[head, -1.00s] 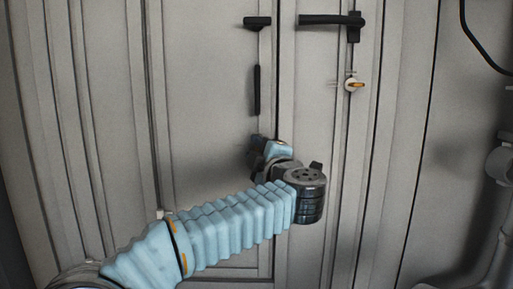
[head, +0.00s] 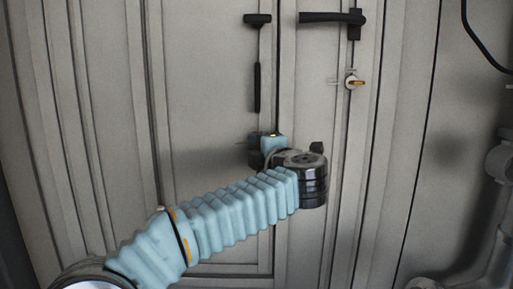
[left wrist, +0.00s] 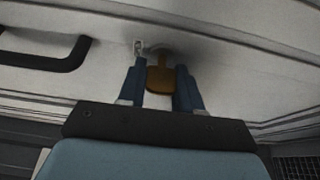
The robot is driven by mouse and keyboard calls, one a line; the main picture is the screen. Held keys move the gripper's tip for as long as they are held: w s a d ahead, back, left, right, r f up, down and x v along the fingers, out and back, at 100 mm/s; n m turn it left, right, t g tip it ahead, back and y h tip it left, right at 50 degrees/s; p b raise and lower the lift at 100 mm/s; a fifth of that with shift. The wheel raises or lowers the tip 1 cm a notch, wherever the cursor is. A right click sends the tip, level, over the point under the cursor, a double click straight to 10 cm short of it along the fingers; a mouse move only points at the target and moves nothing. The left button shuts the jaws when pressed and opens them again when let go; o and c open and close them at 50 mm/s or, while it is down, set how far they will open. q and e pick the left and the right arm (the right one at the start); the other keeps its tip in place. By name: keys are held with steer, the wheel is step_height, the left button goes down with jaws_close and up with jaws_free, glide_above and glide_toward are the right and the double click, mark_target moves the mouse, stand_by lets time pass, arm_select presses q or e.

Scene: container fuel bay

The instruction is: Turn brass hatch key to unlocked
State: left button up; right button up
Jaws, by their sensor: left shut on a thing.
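In the head view my left gripper (head: 258,152) is against the door, below the vertical black handle. Its fingers and the key are hidden there behind my wrist. My right gripper is in neither view.
The grey door (head: 210,120) has a vertical black handle (head: 257,88) and a black lever handle (head: 330,18). A round white fitting with a small orange lever (head: 357,83) sits to the right. Pipes (head: 495,170) run along the right edge.

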arm_select(q)
steer(key=shift+d+r, duration=0.1)
steer(key=shift+r, duration=0.1)
steer(key=o, duration=1)
steer(key=shift+f, duration=0.1)
steer(key=shift+o, duration=0.2)
steer(key=shift+s, duration=0.1)
steer(key=b+v, duration=0.2)
steer(key=v, duration=1.1)
steer(key=shift+s, duration=0.3)
steer(key=shift+d, duration=0.1)
